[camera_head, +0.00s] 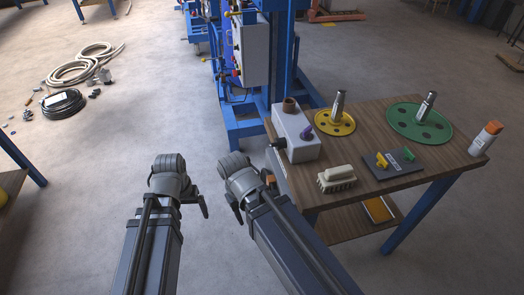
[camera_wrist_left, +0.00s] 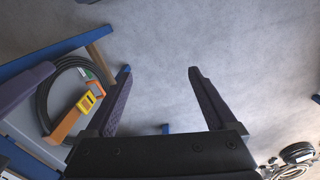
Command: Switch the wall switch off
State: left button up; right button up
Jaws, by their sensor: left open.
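No switch mounted on a wall can be made out for certain. A pale control box (camera_head: 252,50) with small red and yellow controls is fixed to a blue frame at the back. I cannot tell whether either is the wall switch. My left gripper (camera_head: 204,203) hangs over the floor left of the table, clear of both boxes. In the left wrist view its jaws (camera_wrist_left: 160,78) are apart with only floor between them. My right arm's end (camera_head: 240,175) is beside it; its jaw opening is unclear.
The wooden table (camera_head: 355,130) holds a yellow wheel (camera_head: 334,122), a green wheel (camera_head: 419,122), a bottle (camera_head: 486,138) and a ribbed block (camera_head: 337,179). Hoses (camera_head: 88,62) lie on the floor at left. The left wrist view shows a yellow device (camera_wrist_left: 86,102). Floor between is clear.

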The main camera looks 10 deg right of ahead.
pick_arm(q)
notch_tip(320, 180, down, 6)
jog(key=w+h+b, duration=0.1)
jog(key=w+b, duration=0.1)
jog(key=b, duration=0.3)
jog(key=m+h+b, duration=0.3)
jog(key=m+h, duration=0.4)
jog(key=h, duration=1)
send_near(274, 145)
jog(key=w, duration=0.2)
jog(key=d, duration=0.8)
jog(key=shift+f, duration=0.5)
pick_arm(e)
notch_tip(274, 145, down, 9)
jog(key=shift+w+f, duration=0.15)
jog(key=shift+w, duration=0.05)
pick_arm(q)
jog(key=shift+d, duration=0.1)
jog(key=shift+c, duration=0.3)
pick_arm(e)
jog(key=shift+a, duration=0.1)
pick_arm(q)
jog(key=c, duration=1.3)
jog(key=shift+n, duration=0.3)
